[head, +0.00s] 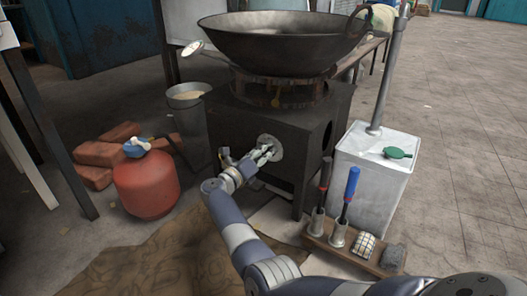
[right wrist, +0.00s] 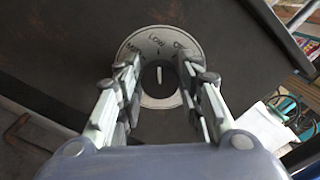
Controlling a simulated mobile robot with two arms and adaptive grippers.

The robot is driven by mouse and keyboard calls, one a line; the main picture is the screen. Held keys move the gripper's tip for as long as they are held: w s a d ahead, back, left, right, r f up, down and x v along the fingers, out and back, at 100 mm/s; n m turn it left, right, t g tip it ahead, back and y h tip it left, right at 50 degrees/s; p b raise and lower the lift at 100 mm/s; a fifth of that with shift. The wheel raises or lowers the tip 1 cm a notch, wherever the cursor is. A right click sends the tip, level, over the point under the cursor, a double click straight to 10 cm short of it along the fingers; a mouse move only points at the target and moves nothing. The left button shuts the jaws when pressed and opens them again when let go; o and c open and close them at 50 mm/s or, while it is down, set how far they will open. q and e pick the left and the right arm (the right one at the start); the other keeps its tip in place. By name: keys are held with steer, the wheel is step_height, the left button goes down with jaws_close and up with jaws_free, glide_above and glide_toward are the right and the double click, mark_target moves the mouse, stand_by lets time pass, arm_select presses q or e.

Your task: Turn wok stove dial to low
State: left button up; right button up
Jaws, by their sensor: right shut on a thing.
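The wok stove (head: 314,176) is a dark metal box with a large wok (head: 285,42) on its top ring. Its round grey dial plate (head: 270,142) is on the front face, partly covered by my right gripper (head: 264,155). In the right wrist view, the dial knob (right wrist: 159,78) has a white mark pointing up, roughly toward the word LOW on the dial plate (right wrist: 152,44). OFF is to the right; another label on the left is hard to read. My right gripper (right wrist: 164,84) has one finger on each side of the knob and is shut on it. My left gripper is out of view.
A red gas cylinder (head: 147,185) stands left of the stove, near bricks (head: 100,153) and a metal bucket (head: 187,98). A white metal can (head: 371,180) stands to the right. A wooden rack (head: 345,253) with tools is in front of it.

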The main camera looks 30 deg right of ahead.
steer(key=o, duration=1)
steer(key=shift+o, duration=0.2)
steer(key=s+a+m, duration=0.4)
steer(key=a+m, duration=0.4)
steer(key=a, duration=0.2)
steer(key=s+a+r+n+t+h+p, duration=0.1)
steer(key=s+r+n+t+h+p, duration=0.2)
steer(key=r, duration=0.9)
steer(key=s+a+r+n+t+h+p, duration=0.1)
steer(key=s+r+n+t+h+p, duration=0.1)
steer(key=s+r+n+p, duration=0.4)
step_height(320, 180, up, 6)
steer(key=s+h, duration=0.1)
steer(key=s, duration=0.2)
steer(key=shift+n+t, duration=0.4)
